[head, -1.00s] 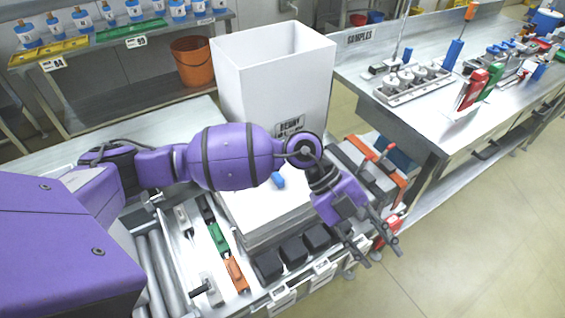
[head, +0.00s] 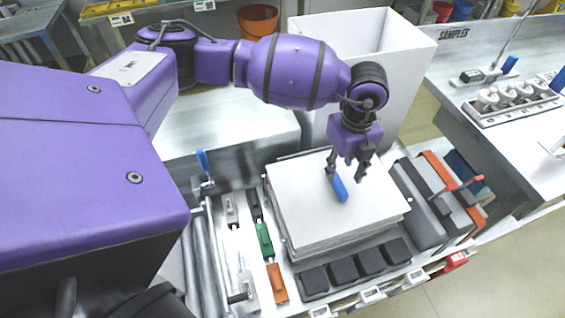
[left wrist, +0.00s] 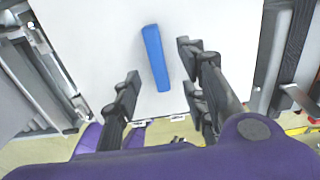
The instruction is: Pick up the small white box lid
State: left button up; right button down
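A stack of flat white pieces (head: 300,200) lies on the bench, its top face white and bare apart from a blue bar. I cannot tell whether the top piece is the small white box lid. The blue bar (head: 341,189) lies on that white face and also shows in the left wrist view (left wrist: 155,57). My left gripper (head: 347,170) is open and empty, pointing down above the stack close to the blue bar. In the left wrist view the bar appears between and ahead of the spread fingers (left wrist: 160,85). My right gripper is not in view.
A tall open white box (head: 350,45) stands behind the stack. Black blocks (head: 343,270) line the front, and grey and orange cases (head: 430,200) stand at the right. Rollers and a tray with green (head: 264,241) and orange tools lie at the left.

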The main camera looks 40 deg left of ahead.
aim_at(338, 180)
pick_arm(q)
notch_tip(338, 180, down, 5)
jog(key=shift+s+a, duration=0.1)
jog(key=shift+a, duration=0.05)
jog(key=shift+r, duration=0.1)
grip_shut()
